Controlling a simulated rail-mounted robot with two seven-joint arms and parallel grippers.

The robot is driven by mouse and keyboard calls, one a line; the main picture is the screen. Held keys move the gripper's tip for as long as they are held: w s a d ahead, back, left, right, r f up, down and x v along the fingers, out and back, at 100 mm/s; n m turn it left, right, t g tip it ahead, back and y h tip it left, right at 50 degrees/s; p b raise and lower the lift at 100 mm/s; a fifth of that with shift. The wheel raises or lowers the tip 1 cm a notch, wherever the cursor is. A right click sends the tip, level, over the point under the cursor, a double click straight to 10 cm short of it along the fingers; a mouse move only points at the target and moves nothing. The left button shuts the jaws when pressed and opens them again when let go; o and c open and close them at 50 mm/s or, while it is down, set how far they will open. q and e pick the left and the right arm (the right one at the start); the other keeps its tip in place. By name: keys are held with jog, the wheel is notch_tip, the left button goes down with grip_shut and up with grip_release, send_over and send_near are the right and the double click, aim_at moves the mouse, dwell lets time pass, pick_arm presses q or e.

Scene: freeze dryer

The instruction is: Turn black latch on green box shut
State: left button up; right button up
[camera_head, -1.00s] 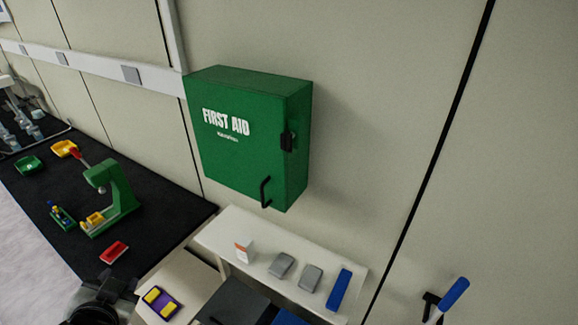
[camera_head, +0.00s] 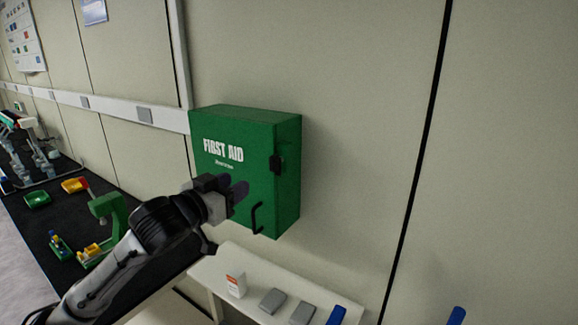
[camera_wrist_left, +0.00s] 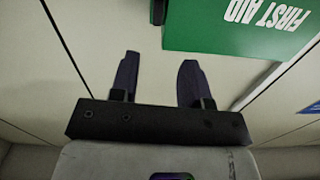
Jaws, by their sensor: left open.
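The green box (camera_head: 250,140) marked FIRST AID is fixed to the wall, its door closed against the body as far as I can see. My left gripper (camera_head: 241,192) is in front of the box's lower part, left of and below the latch, and hides some of the front. In the left wrist view the gripper (camera_wrist_left: 159,72) is open and empty, with the green box (camera_wrist_left: 230,35) upside down at top right and a dark part at its edge. My right gripper is out of view.
A white shelf (camera_head: 210,270) below the box holds a small white carton (camera_head: 236,285), grey blocks (camera_head: 272,300) and a blue block (camera_head: 336,316). A black bench (camera_head: 20,215) with green and yellow items is at left. The wall right of the box is clear.

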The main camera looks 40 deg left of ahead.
aim_at(271, 164)
pick_arm(q)
jog(key=shift+n, duration=0.5)
jog(key=w+p, duration=0.3)
jog(key=w, duration=1)
jog(key=shift+w+a+r, duration=0.1)
jog(key=shift+w, duration=0.3)
jog(key=shift+c, duration=0.2)
grip_shut()
